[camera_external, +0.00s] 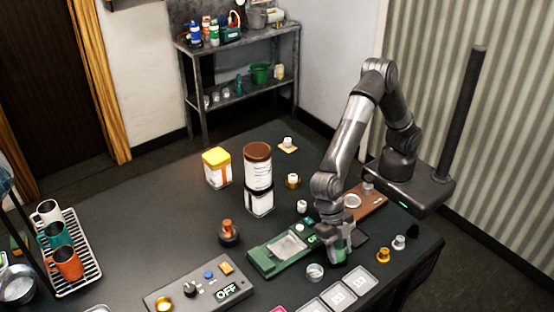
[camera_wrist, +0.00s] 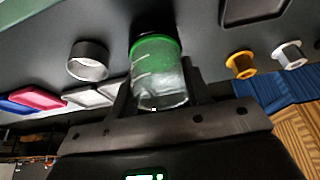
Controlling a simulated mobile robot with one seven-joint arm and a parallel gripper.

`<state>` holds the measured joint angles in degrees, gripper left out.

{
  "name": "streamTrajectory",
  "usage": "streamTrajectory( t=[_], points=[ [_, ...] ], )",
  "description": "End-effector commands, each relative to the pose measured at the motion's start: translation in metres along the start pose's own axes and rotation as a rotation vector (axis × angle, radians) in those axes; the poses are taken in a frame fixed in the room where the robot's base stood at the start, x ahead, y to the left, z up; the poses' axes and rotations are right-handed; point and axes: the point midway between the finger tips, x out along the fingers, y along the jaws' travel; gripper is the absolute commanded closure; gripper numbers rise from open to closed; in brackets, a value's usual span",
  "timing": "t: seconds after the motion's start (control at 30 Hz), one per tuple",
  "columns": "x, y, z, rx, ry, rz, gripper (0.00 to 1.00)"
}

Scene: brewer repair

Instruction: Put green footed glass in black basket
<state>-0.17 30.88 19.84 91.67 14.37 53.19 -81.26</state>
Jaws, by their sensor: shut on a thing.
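The green footed glass (camera_wrist: 156,72) is clear with a green band and sits between my fingers in the wrist view. My gripper (camera_wrist: 158,93) is shut on it. In the external view my gripper (camera_external: 338,246) points down low over the table, just right of the green tray-like device; the glass is hard to make out there. I cannot tell whether the glass touches the table. A black basket is not clearly identifiable; a dark shape (camera_external: 426,243) sits at the table's right corner.
A small metal ring-like cup (camera_external: 315,272) stands near my gripper; it also shows in the wrist view (camera_wrist: 88,62). Gold and white spools (camera_external: 383,255) stand to the right. Light square tiles (camera_external: 336,297) lie in front. A green device (camera_external: 283,251) lies left. The table's middle left is clear.

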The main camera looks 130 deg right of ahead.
Motion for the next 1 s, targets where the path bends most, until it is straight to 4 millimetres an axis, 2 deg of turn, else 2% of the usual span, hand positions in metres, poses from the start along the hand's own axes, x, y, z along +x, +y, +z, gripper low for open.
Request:
streamTrajectory(
  t=[0.67,0.7,0.93,1.0],
  points=[
    [0.013,0.0,0.006,0.002,-0.002,-0.002,0.8],
    [0.014,-0.001,0.007,0.002,-0.002,-0.004,0.53],
    [0.015,-0.002,0.008,0.003,-0.004,-0.008,0.35],
    [0.014,-0.001,0.008,0.003,-0.003,-0.006,0.35]
  ],
)
